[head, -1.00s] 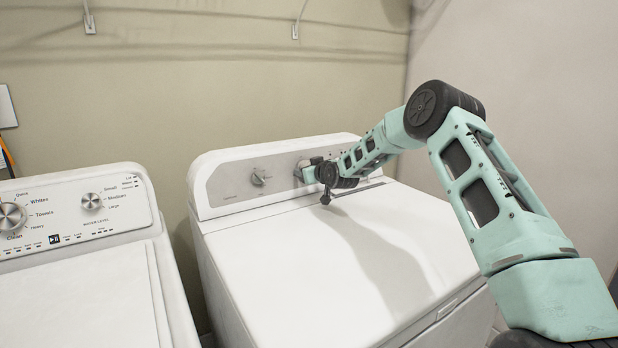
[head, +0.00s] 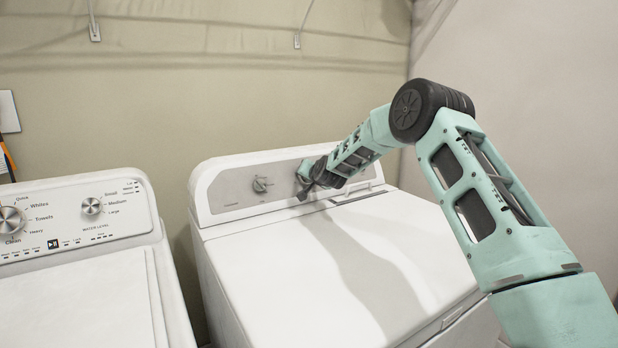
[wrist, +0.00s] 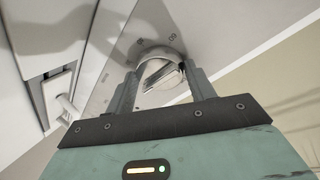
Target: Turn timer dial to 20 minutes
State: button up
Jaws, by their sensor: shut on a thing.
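The dryer's control panel (head: 230,194) runs along the back of the white machine on the right. In the wrist view the round timer dial (wrist: 160,66) sits between the two fingers of my gripper (wrist: 158,82), which is shut on it. The dial's raised grip bar lies at a slant. Part of a printed scale shows beside the dial, too small and turned to read with certainty. In the head view my gripper (head: 304,183) is against the panel and hides this dial.
A second dial (head: 260,185) is on the same panel, left of my gripper. The dryer's white lid (head: 300,265) is bare below. A washer (head: 80,270) with dials stands at the left, across a narrow gap. Wall brackets hang above.

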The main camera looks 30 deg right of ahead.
jog(key=shift+m, duration=0.4)
jog(key=o, duration=1)
jog(key=shift+c, duration=0.2)
jog(key=b+v, duration=0.2)
jog(key=v, duration=1.5)
jog(key=shift+s+b, duration=0.2)
jog(key=shift+b, duration=0.15)
jog(key=shift+a+r, duration=0.1)
